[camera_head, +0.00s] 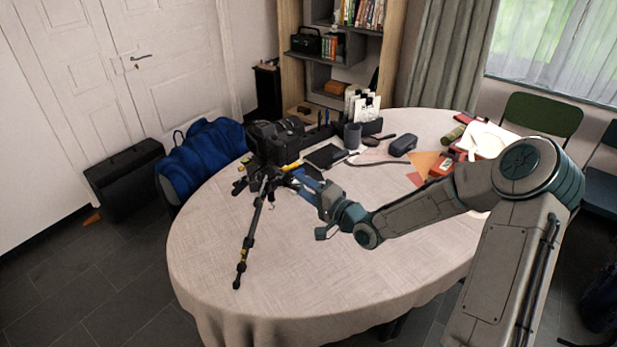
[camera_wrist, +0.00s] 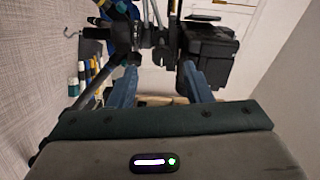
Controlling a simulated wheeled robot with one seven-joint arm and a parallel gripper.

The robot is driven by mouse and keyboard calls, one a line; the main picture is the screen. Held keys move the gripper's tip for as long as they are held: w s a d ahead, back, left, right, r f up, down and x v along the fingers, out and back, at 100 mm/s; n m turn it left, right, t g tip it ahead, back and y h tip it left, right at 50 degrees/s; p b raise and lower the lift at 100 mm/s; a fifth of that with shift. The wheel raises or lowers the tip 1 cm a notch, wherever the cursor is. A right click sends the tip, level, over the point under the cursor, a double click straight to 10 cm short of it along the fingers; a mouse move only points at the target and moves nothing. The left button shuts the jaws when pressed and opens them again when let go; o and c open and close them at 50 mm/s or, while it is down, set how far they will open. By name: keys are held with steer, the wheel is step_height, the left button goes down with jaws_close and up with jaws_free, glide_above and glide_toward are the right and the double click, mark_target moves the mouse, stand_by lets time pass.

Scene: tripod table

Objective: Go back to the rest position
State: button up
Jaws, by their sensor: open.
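My gripper (camera_head: 303,182) is open, with its fingers pointing toward a tripod that carries a camera on the round table (camera_head: 225,260). The black camera (camera_head: 277,139) sits on top of the tripod (camera_head: 251,233), whose long leg reaches forward across the cloth. In the wrist view, the two blue fingers of my gripper (camera_wrist: 160,85) stand apart with nothing clearly held between them. The tripod's dark parts (camera_wrist: 125,35) and a black boxy part (camera_wrist: 208,50) show just beyond the fingers. Whether a finger touches the tripod I cannot tell.
A blue jacket (camera_head: 203,158) hangs at the left edge. A green chair (camera_head: 543,113) stands at the right.

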steer(key=s+d+n+g+h, duration=0.55)
steer(key=s+d+h, duration=0.45)
steer(key=d+h, duration=0.25)
steer(key=s+d+r+n+g, duration=0.1)
steer(key=s+r, duration=0.3)
steer(key=s, duration=0.7)
steer(key=s+d+r+g, duration=0.2)
steer(key=s+r, duration=0.3)
steer(key=s, duration=0.6)
steer(key=shift+d+r+n+g+h, duration=0.2)
steer(key=shift+n+g+h, duration=0.15)
steer(key=shift+w, duration=0.1)
steer(key=shift+c, duration=0.4)
